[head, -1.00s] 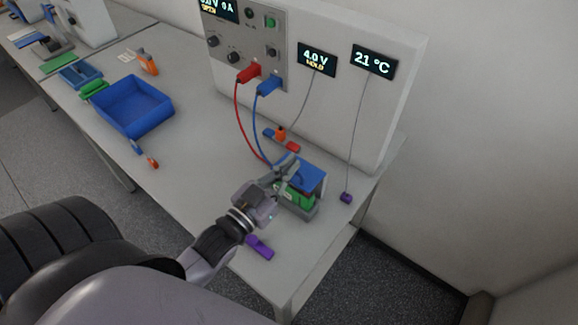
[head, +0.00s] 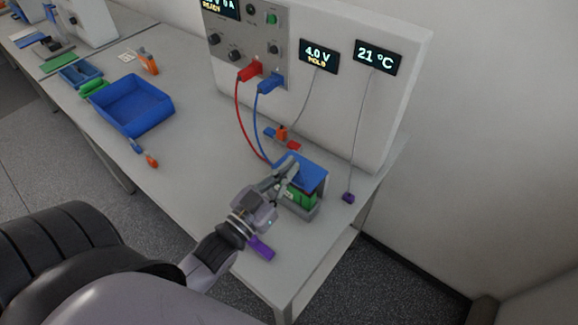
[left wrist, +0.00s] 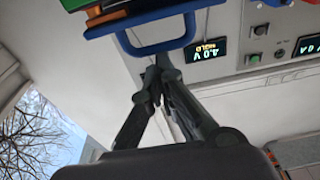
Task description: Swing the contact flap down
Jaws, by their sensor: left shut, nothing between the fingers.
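The contact flap (head: 312,174) is a blue plate lying roughly level over a green battery cell (head: 301,197) in a grey holder (head: 312,214) near the table's right end. In the left wrist view the blue flap (left wrist: 188,38) shows from below as a rounded loop at the top. My left gripper (head: 287,168) is shut and empty at the flap's left edge. Its fingertips (left wrist: 156,72) are close to the blue loop; I cannot tell whether they touch it. My right gripper is not in view.
A red lead (head: 238,115) and a blue lead (head: 257,120) run from the cycler panel (head: 243,50) toward the holder. A purple object (head: 260,248) lies in front, a purple sensor (head: 348,197) to the right. A blue tray (head: 132,106) stands left; the table between is mostly clear.

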